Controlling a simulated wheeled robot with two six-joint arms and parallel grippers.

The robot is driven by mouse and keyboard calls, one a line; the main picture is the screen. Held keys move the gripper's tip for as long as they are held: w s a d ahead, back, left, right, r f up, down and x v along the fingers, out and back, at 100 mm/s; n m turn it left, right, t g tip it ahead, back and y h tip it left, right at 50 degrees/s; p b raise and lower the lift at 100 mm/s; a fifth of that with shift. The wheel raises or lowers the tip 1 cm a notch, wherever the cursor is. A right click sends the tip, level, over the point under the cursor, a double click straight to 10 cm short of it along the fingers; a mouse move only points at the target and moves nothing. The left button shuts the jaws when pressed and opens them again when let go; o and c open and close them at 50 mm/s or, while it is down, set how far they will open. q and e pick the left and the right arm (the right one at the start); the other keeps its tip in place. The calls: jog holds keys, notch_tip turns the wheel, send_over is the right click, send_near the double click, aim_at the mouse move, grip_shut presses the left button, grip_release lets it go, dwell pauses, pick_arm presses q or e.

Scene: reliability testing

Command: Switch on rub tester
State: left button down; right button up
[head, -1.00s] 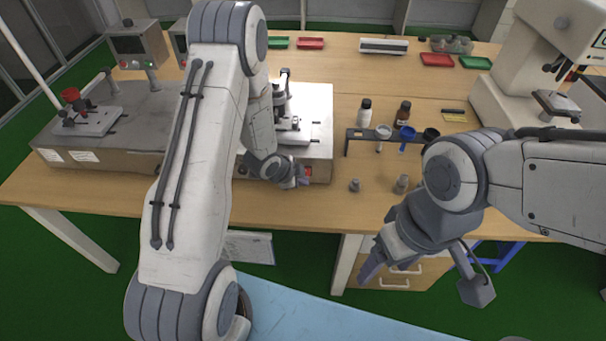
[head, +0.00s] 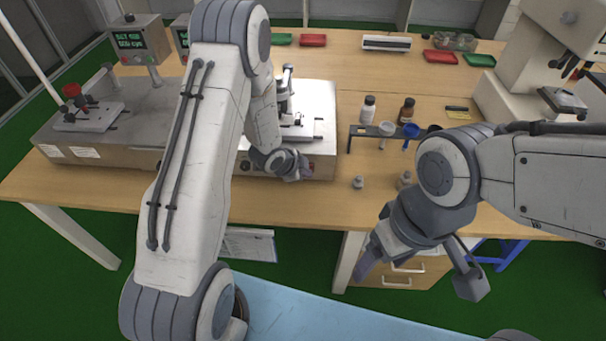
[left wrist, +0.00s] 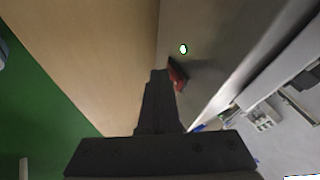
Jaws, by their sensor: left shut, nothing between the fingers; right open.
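The rub tester (head: 325,100) is a grey bench machine with a pale top plate and a clamp mechanism. My left gripper (head: 303,172) is at its front panel, near the right end. In the left wrist view the shut left fingers (left wrist: 160,75) are empty, with their tip beside a red rocker switch (left wrist: 178,74); I cannot tell whether they touch. A small light (left wrist: 183,48) glows near the switch. A display box (head: 140,40) behind shows green digits; a second display (head: 181,38), partly hidden by my arm, also shows green. My right gripper (head: 368,262) is open and empty before the table.
Right of the tester are a white bottle (head: 368,108), a brown bottle (head: 406,110), a rack with cups (head: 411,131) and small metal weights (head: 358,182). The table's front middle is clear.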

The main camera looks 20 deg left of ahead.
pick_arm(q)
jog(key=shift+a+r, duration=0.15)
jog(key=shift+r, duration=0.1)
jog(key=shift+r+p, duration=0.6)
pick_arm(e)
jog(key=shift+a+r, duration=0.1)
jog(key=shift+r, duration=0.5)
pick_arm(q)
jog(key=s+d+f+v, duration=0.1)
jog(key=s+v, duration=0.1)
jog(key=v, duration=1)
jog(key=shift+s+d+b, duration=0.15)
jog(key=shift+s+b, duration=0.1)
jog(key=shift+b, duration=0.1)
pick_arm(e)
jog(key=shift+s+a+f, duration=0.25)
jog(key=shift+s+f, duration=0.1)
jog(key=shift+s, duration=0.2)
pick_arm(q)
jog(key=shift+d, duration=0.1)
